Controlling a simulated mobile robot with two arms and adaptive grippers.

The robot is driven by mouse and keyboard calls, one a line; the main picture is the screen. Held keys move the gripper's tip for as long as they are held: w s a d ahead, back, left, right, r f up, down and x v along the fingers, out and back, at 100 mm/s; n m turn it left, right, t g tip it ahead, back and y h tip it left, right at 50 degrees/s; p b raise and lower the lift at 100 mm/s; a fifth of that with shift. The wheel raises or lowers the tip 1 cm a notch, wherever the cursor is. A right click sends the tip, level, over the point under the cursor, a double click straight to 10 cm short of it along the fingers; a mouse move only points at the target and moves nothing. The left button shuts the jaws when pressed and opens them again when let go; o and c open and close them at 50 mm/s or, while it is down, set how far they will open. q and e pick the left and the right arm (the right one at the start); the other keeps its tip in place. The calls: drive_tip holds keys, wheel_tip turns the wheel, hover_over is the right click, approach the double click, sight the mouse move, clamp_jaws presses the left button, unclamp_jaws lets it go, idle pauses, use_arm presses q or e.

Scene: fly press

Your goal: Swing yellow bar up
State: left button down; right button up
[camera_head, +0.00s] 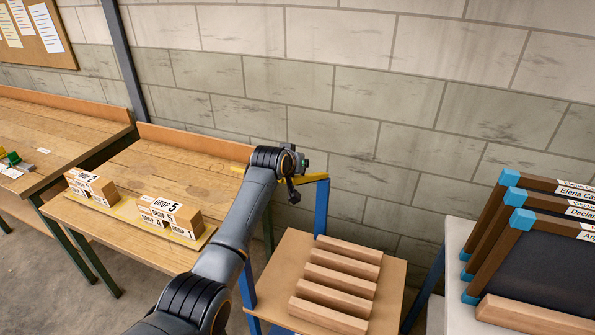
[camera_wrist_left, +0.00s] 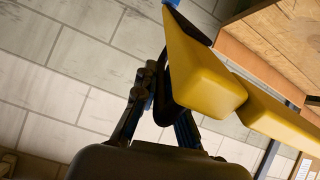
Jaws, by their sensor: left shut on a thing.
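The yellow bar (camera_head: 313,178) is at the top of a blue post (camera_head: 321,207) in the head view, roughly level. Part of the bar also shows left of my arm. My left gripper (camera_head: 293,183) is at the bar, with its arm coming up from the bottom of the picture. In the left wrist view the yellow bar (camera_wrist_left: 208,85) crosses the upper right, and my left gripper (camera_wrist_left: 168,100) is shut on it. The wrist and arm hide the middle of the bar in the head view. My right gripper is not in view.
A brown table (camera_head: 285,262) with several wooden bars stands below the blue post. Framed boards (camera_head: 545,245) stand on a white table at the right. A block wall (camera_head: 380,90) rises behind.

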use_arm(q)
drive_tip(key=shift+w+d+r, duration=0.1)
drive_tip(key=shift+w+r, duration=0.3)
drive_tip(key=shift+r, duration=0.1)
drive_tip(key=c, duration=1.4)
unclamp_jaws()
drive_tip(key=shift+v, duration=5.95)
